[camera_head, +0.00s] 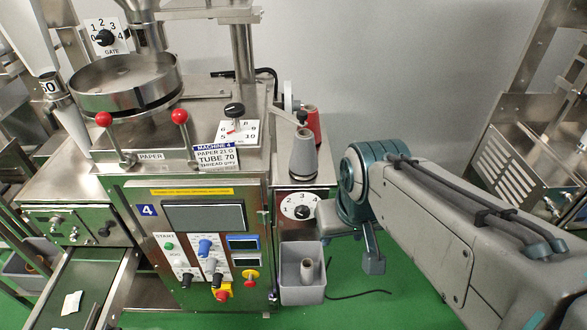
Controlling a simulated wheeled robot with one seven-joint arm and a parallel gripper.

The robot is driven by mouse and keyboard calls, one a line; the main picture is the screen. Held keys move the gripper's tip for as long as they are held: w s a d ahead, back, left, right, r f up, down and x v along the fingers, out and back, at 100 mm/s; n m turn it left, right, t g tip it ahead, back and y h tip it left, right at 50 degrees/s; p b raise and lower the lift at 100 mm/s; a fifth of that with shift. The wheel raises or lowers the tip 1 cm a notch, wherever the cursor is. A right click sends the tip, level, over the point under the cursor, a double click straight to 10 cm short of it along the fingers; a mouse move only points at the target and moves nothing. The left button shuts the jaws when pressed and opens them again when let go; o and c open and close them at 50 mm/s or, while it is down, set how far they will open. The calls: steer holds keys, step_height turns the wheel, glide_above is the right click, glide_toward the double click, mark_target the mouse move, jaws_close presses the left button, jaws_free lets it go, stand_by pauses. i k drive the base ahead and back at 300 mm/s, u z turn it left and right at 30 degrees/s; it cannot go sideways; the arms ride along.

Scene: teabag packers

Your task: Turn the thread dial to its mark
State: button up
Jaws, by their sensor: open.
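A dial with a black knob and a white plate numbered 1 to 4 (298,205) sits on the machine's side panel, below the thread spools. I take it to be the thread dial, but I cannot read a name on it. Its mark and exact pointer setting are too small to tell. My gripper (350,240) is open, just right of this dial. One grey finger is close to the plate's right edge, and the other hangs lower right. I cannot tell whether the near finger touches the dial. Nothing shows between the fingers.
A grey spool (303,152) and a red spool (312,124) stand above the dial. A grey bin (302,278) with a spool inside is below it. The control panel (207,245) is to the left. A GATE dial (104,37) and a paper dial (235,127) are higher up.

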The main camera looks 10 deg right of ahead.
mark_target(302, 212)
steer(key=u, duration=0.8)
steer(key=k, duration=0.95)
steer(key=z, duration=0.45)
